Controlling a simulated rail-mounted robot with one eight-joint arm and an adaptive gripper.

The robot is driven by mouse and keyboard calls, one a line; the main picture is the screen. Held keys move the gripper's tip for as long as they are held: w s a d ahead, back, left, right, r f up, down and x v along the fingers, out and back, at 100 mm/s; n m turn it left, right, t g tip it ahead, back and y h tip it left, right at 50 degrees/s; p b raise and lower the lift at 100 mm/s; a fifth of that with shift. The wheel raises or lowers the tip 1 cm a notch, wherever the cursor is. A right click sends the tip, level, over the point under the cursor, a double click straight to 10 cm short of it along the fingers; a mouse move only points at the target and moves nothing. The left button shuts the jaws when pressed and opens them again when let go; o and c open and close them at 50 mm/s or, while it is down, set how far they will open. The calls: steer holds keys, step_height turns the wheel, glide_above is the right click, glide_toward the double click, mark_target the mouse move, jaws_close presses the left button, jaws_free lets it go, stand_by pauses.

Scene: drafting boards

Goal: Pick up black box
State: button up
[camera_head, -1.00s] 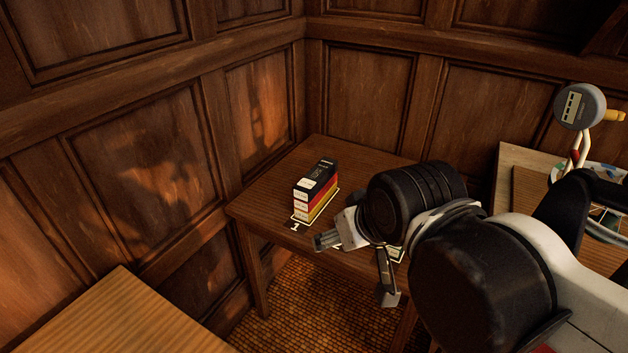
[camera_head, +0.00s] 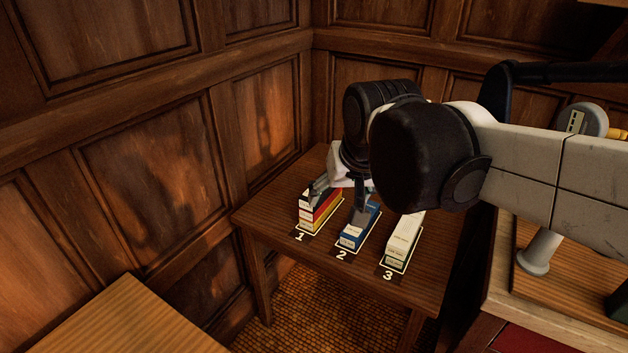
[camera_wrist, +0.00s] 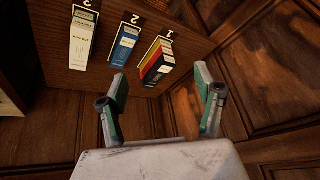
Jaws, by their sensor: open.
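The black box (camera_head: 306,194) is the top layer of a stack on the wooden table, above a red and a yellow layer, at mark 1. In the wrist view the black box (camera_wrist: 161,69) shows a white label on its end. My gripper (camera_head: 340,203) is over the stacks, with one finger in front of part of the black box. In the wrist view my gripper (camera_wrist: 162,80) is open and empty, its two green-padded fingers apart, with the stack lying between them in the picture. I cannot tell whether a finger touches the box.
A blue stack (camera_head: 353,236) stands at mark 2 and a white stack (camera_head: 403,236) at mark 3, close beside. Wood-panelled walls (camera_head: 268,110) close off the table's back and left. Another wooden surface (camera_head: 110,325) is at the lower left.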

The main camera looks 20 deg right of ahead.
steer(key=w+d+f+m+g+p, duration=0.1)
steer(key=w+d+m+g+p, duration=0.15)
steer(key=w, duration=0.95)
steer(key=w+d+f+m+g+p, duration=0.1)
steer(key=w+d+m+g+p, duration=0.2)
steer(key=w, duration=0.9)
steer(key=w+d+f, duration=0.1)
steer(key=w+f, duration=0.1)
steer(key=f, duration=0.2)
steer(key=w+d+f+m, duration=0.1)
steer(key=w+f, duration=0.1)
steer(key=f, duration=0.3)
steer(key=w+d+f+m, duration=0.1)
steer(key=w+f, duration=0.1)
steer(key=f, duration=0.3)
steer(key=shift+w+d+f, duration=0.1)
steer(key=shift+d+f, duration=0.05)
steer(key=shift+f, duration=0.05)
steer(key=shift+a+f, duration=0.15)
steer(key=shift+f, duration=1.2)
steer(key=shift+a+f, duration=0.15)
steer(key=shift+f, duration=1.2)
steer(key=c, duration=1.4)
steer(key=shift+c, duration=0.2)
steer(key=shift+r, duration=0.15)
